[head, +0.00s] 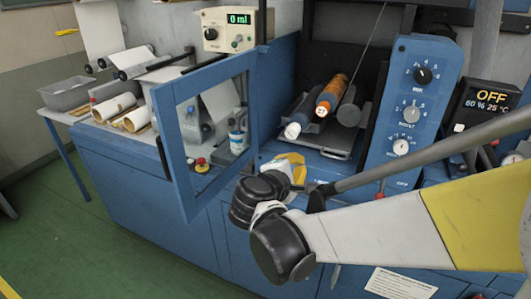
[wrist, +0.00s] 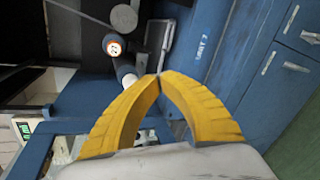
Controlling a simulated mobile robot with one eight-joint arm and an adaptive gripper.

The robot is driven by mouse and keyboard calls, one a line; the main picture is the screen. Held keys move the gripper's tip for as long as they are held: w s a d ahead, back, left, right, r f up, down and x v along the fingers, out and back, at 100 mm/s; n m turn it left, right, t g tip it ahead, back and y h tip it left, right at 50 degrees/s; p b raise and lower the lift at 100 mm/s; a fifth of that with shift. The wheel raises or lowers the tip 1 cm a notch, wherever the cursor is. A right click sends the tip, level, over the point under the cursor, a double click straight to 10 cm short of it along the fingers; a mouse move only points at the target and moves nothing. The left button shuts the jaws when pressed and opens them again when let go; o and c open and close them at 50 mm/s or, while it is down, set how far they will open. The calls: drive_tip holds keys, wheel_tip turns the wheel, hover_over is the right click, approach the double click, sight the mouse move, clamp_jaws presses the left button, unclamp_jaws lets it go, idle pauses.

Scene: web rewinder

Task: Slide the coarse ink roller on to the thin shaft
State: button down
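In the head view, an orange roller (head: 333,92) lies tilted in the machine's dark bay. A dark roller with a white end (head: 296,125) lies to its left and a grey roller (head: 349,110) to its right. I cannot tell which is the coarse ink roller, nor pick out the thin shaft. My gripper (head: 298,162) is in front of and below the bay, apart from the rollers. In the wrist view, its yellow fingers (wrist: 158,77) meet at the tips with nothing visible between them. The orange roller's end (wrist: 114,45) and the grey roller's end (wrist: 124,17) show beyond.
An open blue framed door (head: 180,150) stands left of my gripper. A blue panel with knobs (head: 410,110) rises on the right. White paper rolls (head: 125,112) lie on the left counter, beside a grey bin (head: 65,95). Green floor is clear at lower left.

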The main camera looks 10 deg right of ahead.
drive_tip(key=w+a+n+t+h, duration=0.1)
drive_tip(key=w+a+n+t, duration=0.2)
drive_tip(key=w+a+n, duration=0.15)
approach(291, 134)
drive_tip(key=shift+t+h, duration=0.3)
drive_tip(key=x, duration=0.4)
drive_tip(key=shift+w+f, duration=0.25)
drive_tip(key=shift+f, duration=0.15)
drive_tip(key=shift+w+d, duration=0.25)
drive_tip(key=shift+b+x, duration=0.55)
drive_tip(key=shift+x, duration=6.45)
drive_tip(key=shift+v, duration=4.05)
